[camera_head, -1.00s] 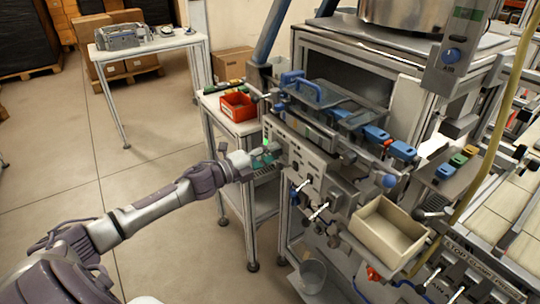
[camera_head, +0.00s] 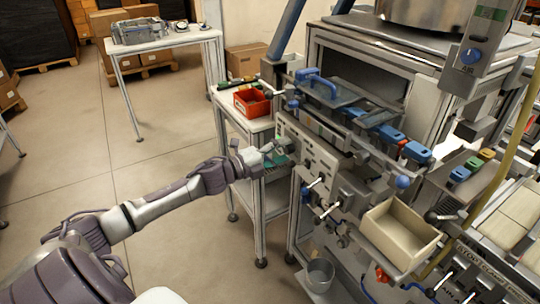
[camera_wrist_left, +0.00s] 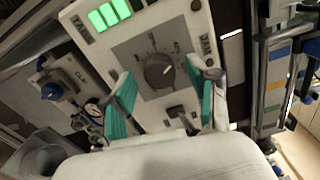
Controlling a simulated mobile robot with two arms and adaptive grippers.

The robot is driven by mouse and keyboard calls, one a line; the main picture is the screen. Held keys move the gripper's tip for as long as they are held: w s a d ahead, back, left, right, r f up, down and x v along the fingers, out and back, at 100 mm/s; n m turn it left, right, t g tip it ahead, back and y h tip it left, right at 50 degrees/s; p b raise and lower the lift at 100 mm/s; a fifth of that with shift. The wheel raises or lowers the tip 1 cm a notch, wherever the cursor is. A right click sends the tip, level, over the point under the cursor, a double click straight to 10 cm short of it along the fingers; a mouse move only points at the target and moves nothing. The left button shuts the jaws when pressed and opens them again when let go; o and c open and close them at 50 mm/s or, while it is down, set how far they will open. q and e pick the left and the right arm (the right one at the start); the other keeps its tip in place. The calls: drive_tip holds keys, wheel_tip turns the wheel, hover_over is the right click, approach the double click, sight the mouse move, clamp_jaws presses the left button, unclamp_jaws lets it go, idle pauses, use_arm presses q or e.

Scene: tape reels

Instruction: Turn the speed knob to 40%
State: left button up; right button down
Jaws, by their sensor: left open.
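The speed knob (camera_wrist_left: 158,70) is a round dark knob on a grey dial plate (camera_wrist_left: 128,52) with printed marks, on the light control panel (camera_wrist_left: 90,70) in the left wrist view. The marks are too blurred to read. My left gripper (camera_wrist_left: 160,70) is open, with a teal-padded finger on each side of the knob in the picture; I cannot tell whether either touches it. In the head view my left gripper (camera_head: 276,151) is at the left end of the machine's control panel (camera_head: 312,158), and the knob is hidden there. My right gripper is not in view.
A green lit display (camera_wrist_left: 108,15) is above the knob. A gauge (camera_wrist_left: 93,107) is at lower left. In the head view, a red bin (camera_head: 252,102) stands on a side table behind the gripper, and a beige bin (camera_head: 398,236) is at the machine's front right.

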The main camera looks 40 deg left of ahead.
use_arm(q)
drive_tip(key=v, duration=1.1)
drive_tip(key=shift+s, duration=0.4)
drive_tip(key=shift+a, duration=0.1)
drive_tip(key=s+a+f+n+g+y, duration=0.1)
drive_tip(key=s+a+f+n+y, duration=0.25)
drive_tip(key=f, duration=0.65)
drive_tip(key=a+f+n+g+y, duration=0.1)
drive_tip(key=a+f+n+y, duration=0.2)
drive_tip(key=a+f+n, duration=0.5)
drive_tip(key=s+d+f+n+g+y, duration=0.1)
drive_tip(key=s+d+f+n+g, duration=0.1)
drive_tip(key=s+f, duration=0.5)
drive_tip(key=s+d+f+n+g+y, duration=0.1)
drive_tip(key=s+d+f+g+y, duration=0.1)
drive_tip(key=f, duration=1)
drive_tip(key=s+d+f+n+g, duration=0.5)
drive_tip(key=s+d+f, duration=0.7)
drive_tip(key=s+f, duration=0.45)
drive_tip(key=s+d+f+n+g+h, duration=0.1)
drive_tip(key=s+d+f+g, duration=0.1)
drive_tip(key=s+d, duration=0.4)
drive_tip(key=s+d+f+n+g+h, duration=0.1)
drive_tip(key=s+d+f+g, duration=0.1)
drive_tip(key=s+d+f, duration=0.3)
drive_tip(key=s+d, duration=0.1)
drive_tip(key=d, duration=0.2)
drive_tip(key=shift+s+d+g, duration=0.2)
drive_tip(key=shift+s+g, duration=0.1)
